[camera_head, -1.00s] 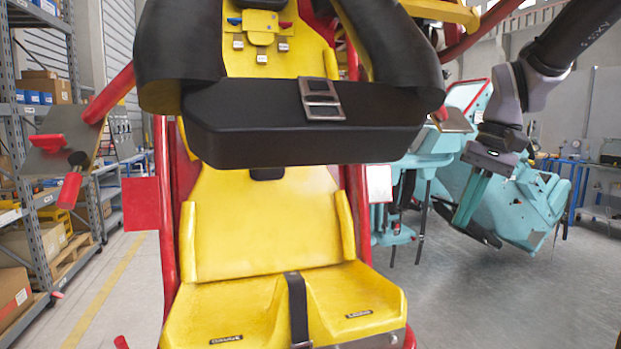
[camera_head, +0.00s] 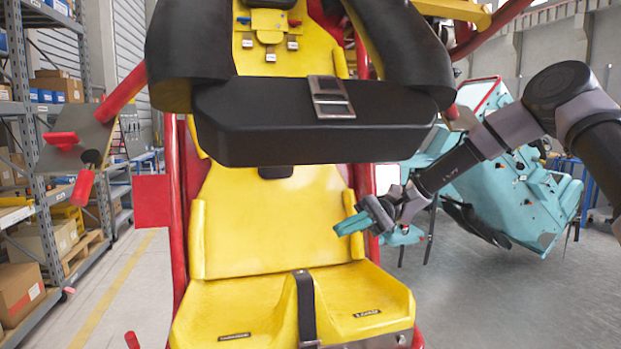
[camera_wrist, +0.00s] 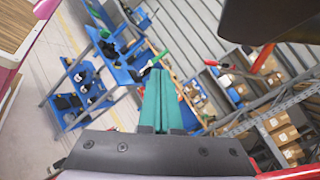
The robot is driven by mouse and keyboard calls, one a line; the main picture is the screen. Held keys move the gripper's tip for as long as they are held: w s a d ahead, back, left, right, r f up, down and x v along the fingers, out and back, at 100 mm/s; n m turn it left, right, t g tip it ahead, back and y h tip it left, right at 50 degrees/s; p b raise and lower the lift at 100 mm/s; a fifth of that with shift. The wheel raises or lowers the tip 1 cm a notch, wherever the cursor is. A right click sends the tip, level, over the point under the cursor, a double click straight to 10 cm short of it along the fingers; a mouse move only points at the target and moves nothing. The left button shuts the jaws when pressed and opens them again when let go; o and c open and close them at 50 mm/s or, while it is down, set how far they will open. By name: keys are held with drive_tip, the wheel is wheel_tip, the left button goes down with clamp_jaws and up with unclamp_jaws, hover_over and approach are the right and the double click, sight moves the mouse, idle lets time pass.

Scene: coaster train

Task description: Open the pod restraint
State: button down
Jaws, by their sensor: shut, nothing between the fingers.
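The pod is a yellow seat (camera_head: 262,225) in a red frame, in the middle of the head view. Its restraint (camera_head: 300,122) is a thick black padded bar with a metal buckle, hung from two black shoulder pieces above the seat base. A black strap (camera_head: 306,305) with a buckle lies at the seat's front middle. My gripper (camera_head: 348,225) has teal fingers and is at the right side of the seat back, below the restraint's right end and apart from it. In the wrist view its fingers (camera_wrist: 160,85) are together and empty. A dark shape (camera_wrist: 270,22), perhaps the restraint, fills the upper right corner there.
A red handle (camera_head: 84,186) sits on a plate at the left of the pod. Teal seat parts (camera_head: 530,190) stand behind on the right. Shelves (camera_head: 40,130) with boxes line the left. The floor at right front is clear.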

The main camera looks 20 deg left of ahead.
drive_tip(key=w+a+r+n+g+y, duration=0.1)
drive_tip(key=w+a+r+g+y, duration=0.1)
drive_tip(key=w+a+g, duration=0.15)
drive_tip(key=g, duration=0.2)
approach(295, 167)
drive_tip(key=s+a, duration=0.2)
drive_tip(key=a, duration=0.1)
drive_tip(key=shift+s+d+r+y, duration=0.15)
drive_tip(key=shift+s+r, duration=0.25)
drive_tip(key=shift+r, duration=0.15)
drive_tip(key=shift+s+d+r+y, duration=0.15)
drive_tip(key=shift+s+r, duration=0.25)
drive_tip(key=shift+r, duration=0.15)
drive_tip(key=shift+s+d+r+n, duration=0.1)
drive_tip(key=shift+s+r+n, duration=0.2)
